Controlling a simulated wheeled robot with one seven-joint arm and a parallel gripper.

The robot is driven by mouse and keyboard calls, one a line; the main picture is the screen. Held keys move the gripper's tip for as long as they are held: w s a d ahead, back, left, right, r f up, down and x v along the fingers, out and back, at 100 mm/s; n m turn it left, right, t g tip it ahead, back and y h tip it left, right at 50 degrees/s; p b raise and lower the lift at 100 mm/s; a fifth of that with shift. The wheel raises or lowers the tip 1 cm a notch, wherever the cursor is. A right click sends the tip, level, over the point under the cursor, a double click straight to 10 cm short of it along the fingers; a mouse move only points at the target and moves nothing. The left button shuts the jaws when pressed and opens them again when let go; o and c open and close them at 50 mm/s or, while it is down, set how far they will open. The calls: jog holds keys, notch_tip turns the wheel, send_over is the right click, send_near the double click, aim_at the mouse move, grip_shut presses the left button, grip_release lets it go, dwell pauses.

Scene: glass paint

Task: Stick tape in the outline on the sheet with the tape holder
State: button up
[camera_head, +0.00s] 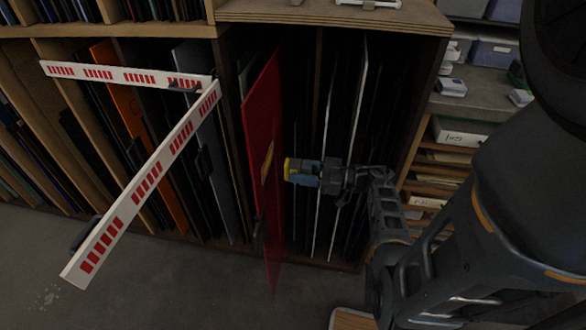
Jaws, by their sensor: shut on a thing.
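The red sheet (262,120) stands upright, protruding from a slot of the wooden rack, and looks translucent at its lower end. A small yellow-orange outline (267,162) shows on its face; what is inside it is too small to tell. My gripper (327,178) is shut on the blue and yellow tape holder (303,171). The holder's yellow end points left toward the sheet, just right of the outline. It looks close to the sheet, but I cannot tell whether they touch. The gripper's fingers are small and partly hidden behind the holder.
The wooden rack (335,14) holds several upright sheets, including an orange one (140,120). A white barrier with red marks (140,185) juts out at left. A shelf with bins (490,52) stands at right. Bare floor (190,285) lies in front.

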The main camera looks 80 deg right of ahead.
jog(key=shift+s, duration=0.25)
jog(key=shift+s+d, duration=0.15)
jog(key=shift+s, duration=1.35)
